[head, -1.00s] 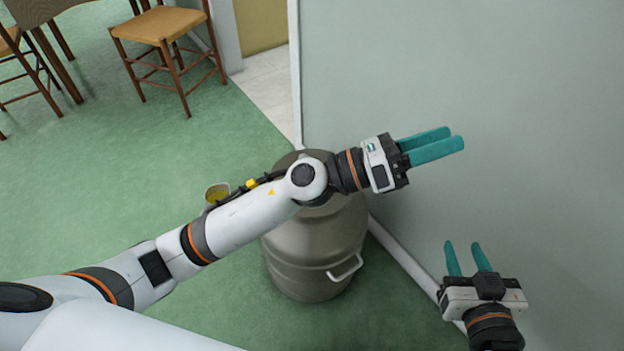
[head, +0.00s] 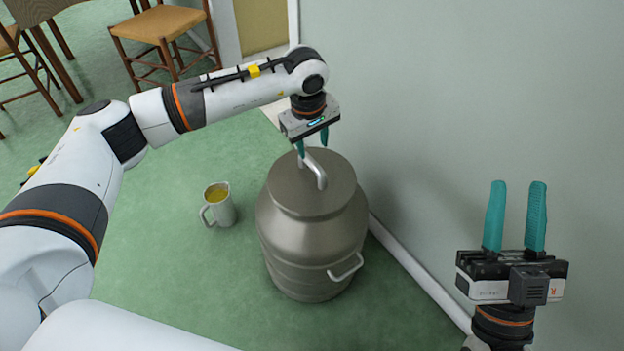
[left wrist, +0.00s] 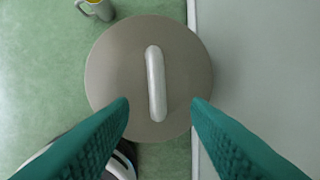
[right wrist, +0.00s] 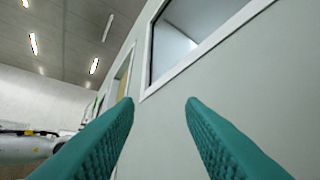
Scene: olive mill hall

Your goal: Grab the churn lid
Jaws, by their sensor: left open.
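The churn lid (head: 290,187) is a round grey metal disc with a light bar handle (head: 317,172), seated on the metal churn (head: 300,242) on the floor. My left gripper (head: 312,143) is open and points down above the lid, close to the far end of the handle. In the left wrist view the lid (left wrist: 112,62) is seen from above, with its handle (left wrist: 155,85) upright in the picture between the open fingers, not touched by them. My right gripper (head: 514,215) is open and empty by the wall, pointing up. The right wrist view shows no lid.
A jug with yellow liquid (head: 220,208) stands on the green floor left of the churn. The wall (head: 430,130) rises close to the churn's right side. A chair (head: 165,35) stands at the back left. The churn has a side handle (head: 346,268).

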